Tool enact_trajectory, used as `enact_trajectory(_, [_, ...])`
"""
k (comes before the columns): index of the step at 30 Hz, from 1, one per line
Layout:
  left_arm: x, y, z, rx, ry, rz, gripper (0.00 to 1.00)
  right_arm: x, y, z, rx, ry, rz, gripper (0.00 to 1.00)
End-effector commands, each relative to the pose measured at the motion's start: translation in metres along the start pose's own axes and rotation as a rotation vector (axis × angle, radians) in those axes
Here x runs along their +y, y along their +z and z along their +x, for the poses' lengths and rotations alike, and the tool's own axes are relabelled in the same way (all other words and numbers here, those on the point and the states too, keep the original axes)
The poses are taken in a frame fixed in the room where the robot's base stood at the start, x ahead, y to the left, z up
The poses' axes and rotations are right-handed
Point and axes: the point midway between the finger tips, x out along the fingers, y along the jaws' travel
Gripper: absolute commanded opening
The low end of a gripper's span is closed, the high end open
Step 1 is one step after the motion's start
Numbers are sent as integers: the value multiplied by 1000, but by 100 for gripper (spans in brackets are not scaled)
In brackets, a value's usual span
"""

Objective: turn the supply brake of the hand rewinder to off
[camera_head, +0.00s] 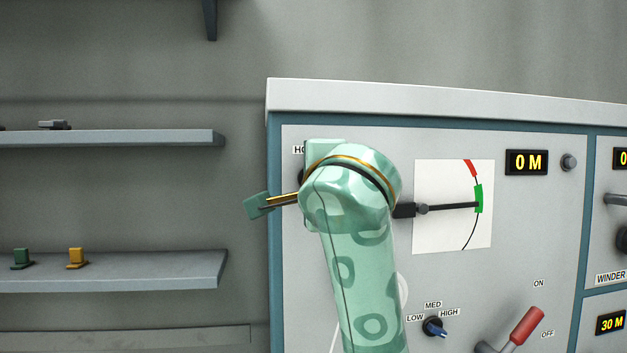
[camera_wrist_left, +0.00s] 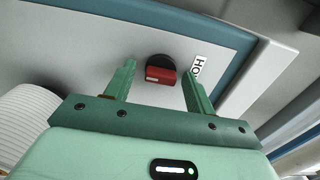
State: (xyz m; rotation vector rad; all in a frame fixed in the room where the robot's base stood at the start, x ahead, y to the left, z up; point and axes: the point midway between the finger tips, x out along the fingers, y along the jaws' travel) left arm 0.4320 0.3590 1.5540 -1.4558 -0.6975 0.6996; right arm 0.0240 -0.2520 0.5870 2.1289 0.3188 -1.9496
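A red-handled knob on a black round base (camera_wrist_left: 160,75) is on the grey panel in the left wrist view, beside a label reading "HO" (camera_wrist_left: 196,66). I cannot tell from the label whether it is the supply brake. My left gripper (camera_wrist_left: 158,82) is open, with one green finger on each side of the knob and a gap between. In the head view my left arm covers most of that knob, and a green finger (camera_head: 257,205) sticks out to the left. Whether the fingers touch the panel is unclear. My right gripper is not in view.
To the right are a gauge (camera_head: 453,230), a "0 M" display (camera_head: 526,162), a LOW/MED/HIGH knob (camera_head: 434,327) and a red ON/OFF lever (camera_head: 526,326). A white ribbed roll (camera_wrist_left: 28,118) is at the wrist view's left. Shelves (camera_head: 110,138) with small parts stand left.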

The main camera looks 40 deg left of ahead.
Motion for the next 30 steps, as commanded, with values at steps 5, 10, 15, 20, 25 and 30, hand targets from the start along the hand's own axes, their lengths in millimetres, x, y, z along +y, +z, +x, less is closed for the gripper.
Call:
enact_trajectory(5, [0,0,0,-1,-1,0,55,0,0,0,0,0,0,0])
enact_trajectory(10, [0,0,-10,1,-2,-2,55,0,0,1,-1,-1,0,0])
enact_trajectory(15, [1,-2,-47,6,-1,-4,55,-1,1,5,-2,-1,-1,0])
enact_trajectory(20, [0,0,-92,2,-2,-2,55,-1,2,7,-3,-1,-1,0])
enact_trajectory(25, [-2,0,-132,1,-3,-1,55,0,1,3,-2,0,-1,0])
enact_trajectory(30, [-1,0,-156,-1,-1,1,55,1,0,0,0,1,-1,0])
